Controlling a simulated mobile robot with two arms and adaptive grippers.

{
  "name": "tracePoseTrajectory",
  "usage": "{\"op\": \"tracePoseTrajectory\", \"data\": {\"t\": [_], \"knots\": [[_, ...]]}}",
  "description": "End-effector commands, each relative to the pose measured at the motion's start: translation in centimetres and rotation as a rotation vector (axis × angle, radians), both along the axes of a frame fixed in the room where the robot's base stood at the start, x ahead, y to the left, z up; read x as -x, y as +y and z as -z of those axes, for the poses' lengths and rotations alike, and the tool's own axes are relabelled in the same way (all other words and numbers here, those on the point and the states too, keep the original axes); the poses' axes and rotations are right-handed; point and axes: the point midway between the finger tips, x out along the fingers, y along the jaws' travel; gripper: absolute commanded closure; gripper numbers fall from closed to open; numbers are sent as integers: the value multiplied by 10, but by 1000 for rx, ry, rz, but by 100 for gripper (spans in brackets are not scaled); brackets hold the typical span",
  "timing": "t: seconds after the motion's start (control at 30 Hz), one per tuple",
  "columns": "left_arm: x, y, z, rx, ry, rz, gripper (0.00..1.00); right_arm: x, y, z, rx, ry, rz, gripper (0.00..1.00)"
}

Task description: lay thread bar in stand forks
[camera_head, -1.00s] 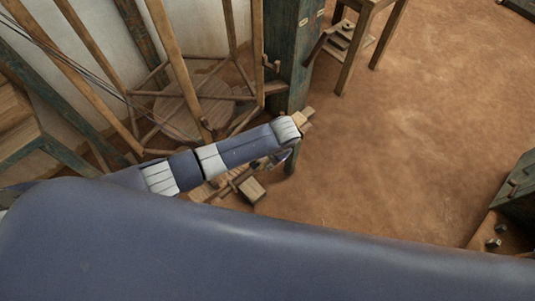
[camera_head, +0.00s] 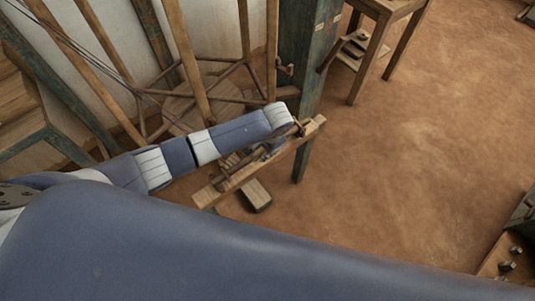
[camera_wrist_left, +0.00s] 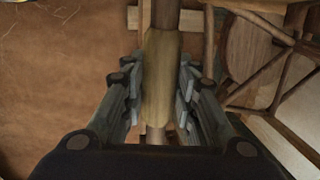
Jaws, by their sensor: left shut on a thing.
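The thread bar (camera_wrist_left: 159,75) runs lengthwise through the left wrist view, a dark rod with a thick, pale tan middle. My left gripper (camera_wrist_left: 160,88) is shut around that pale middle, with a finger row on either side. In the head view my left arm's wrist hides most of the gripper (camera_head: 270,150). A thin brown rod, likely the same bar (camera_head: 237,168), shows beneath the arm. A pale wooden beam, apparently part of the stand (camera_head: 298,141), lies below and beside it. I cannot make out the forks, or whether the bar touches them. My right gripper is not in view.
A dark green post (camera_head: 306,65) stands just beyond the gripper. A slatted wooden frame (camera_head: 188,60) is at the upper left, and a wooden table (camera_head: 378,10) is at the top. A small wooden block (camera_head: 257,194) lies near the stand.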

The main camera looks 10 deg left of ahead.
Motion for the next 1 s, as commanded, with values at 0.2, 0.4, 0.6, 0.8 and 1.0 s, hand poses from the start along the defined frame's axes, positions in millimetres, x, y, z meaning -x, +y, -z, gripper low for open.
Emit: {"op": "tracePoseTrajectory", "data": {"t": [0.2,0.4,0.6,0.8,1.0], "knots": [[-11,13,2,0,-3,-1,100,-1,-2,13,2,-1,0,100],[-17,20,5,1,0,0,100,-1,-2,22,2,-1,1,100],[-16,20,20,2,0,-1,100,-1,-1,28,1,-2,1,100],[-16,20,34,1,0,-1,100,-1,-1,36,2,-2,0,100],[-17,20,45,2,-1,0,100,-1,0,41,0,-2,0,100]]}}
